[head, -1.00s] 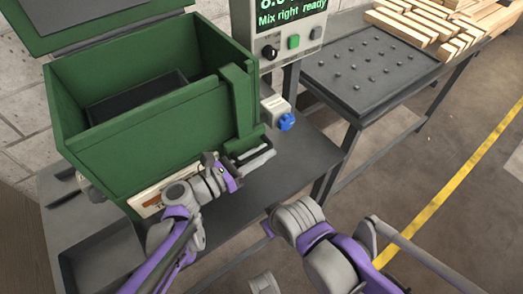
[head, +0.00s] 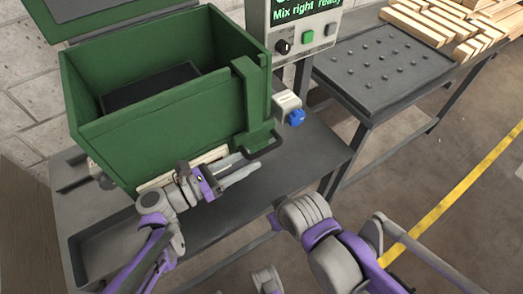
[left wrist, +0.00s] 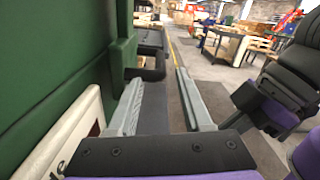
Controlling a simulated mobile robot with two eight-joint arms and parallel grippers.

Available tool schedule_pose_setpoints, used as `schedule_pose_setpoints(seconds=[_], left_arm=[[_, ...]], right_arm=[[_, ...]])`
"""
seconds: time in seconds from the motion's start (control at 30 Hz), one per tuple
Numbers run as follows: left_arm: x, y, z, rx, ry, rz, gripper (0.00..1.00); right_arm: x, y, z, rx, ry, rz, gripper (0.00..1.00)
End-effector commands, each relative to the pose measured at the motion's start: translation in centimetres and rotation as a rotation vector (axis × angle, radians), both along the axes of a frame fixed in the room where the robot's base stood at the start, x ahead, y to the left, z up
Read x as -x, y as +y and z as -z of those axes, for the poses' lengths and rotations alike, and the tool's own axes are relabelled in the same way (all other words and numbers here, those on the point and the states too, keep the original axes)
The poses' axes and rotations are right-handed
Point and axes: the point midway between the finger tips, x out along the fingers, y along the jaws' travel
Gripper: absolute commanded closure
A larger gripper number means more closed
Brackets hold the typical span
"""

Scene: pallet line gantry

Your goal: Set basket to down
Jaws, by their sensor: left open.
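A green box-like station (head: 165,130) with an open top stands on the dark bench at the left. A black basket (head: 150,88) lies inside it, low down. A dark looped handle (head: 268,143) sticks out at the foot of the green slide column on its right front corner. My left gripper (head: 250,164) is open and empty, just in front of and below this handle, apart from it. In the left wrist view the handle (left wrist: 150,72) shows beyond the two grey fingers (left wrist: 160,85). My right arm shows at lower right; its gripper cannot be made out.
A control box (head: 298,32) with a green display reading "Mix right ready" stands behind. A small white unit with a blue knob (head: 296,117) sits right of the handle. A dark studded table (head: 385,65) with wood bars (head: 430,20) is at the back right.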

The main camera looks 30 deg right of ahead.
Motion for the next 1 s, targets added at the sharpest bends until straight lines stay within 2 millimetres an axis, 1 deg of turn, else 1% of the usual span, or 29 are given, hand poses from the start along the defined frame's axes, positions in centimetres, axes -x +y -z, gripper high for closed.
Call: schedule_pose_setpoints(seconds=[0.03,0.1,0.2,0.33,0.83,0.93,1.0], left_arm=[[0.0,1.0,0.0,-0.001,0.0,-0.004,0.5],[0.1,1.9,0.0,-0.001,0.0,-0.004,0.5],[0.2,2.7,0.0,0.0,0.0,-0.002,0.5],[0.3,3.1,0.0,0.0,0.0,0.001,0.5],[0.3,3.1,0.0,-0.003,-0.003,0.001,0.5],[0.6,3.4,0.4,-0.05,-0.051,-0.006,0.5],[1.1,4.2,1.3,-0.137,-0.141,-0.011,0.5]], right_arm=[[0.0,0.0,-0.1,0.0,0.0,0.0,1.0],[0.0,0.0,-0.1,0.0,0.0,0.0,1.0],[0.0,0.0,-0.1,0.0,0.0,0.0,1.0],[0.0,0.0,-0.1,0.0,0.0,0.0,1.0],[0.0,0.0,-0.1,0.0,0.0,0.0,1.0],[0.0,0.0,-0.1,0.0,0.0,0.0,1.0],[0.0,0.0,-0.1,0.0,0.0,0.0,1.0]])
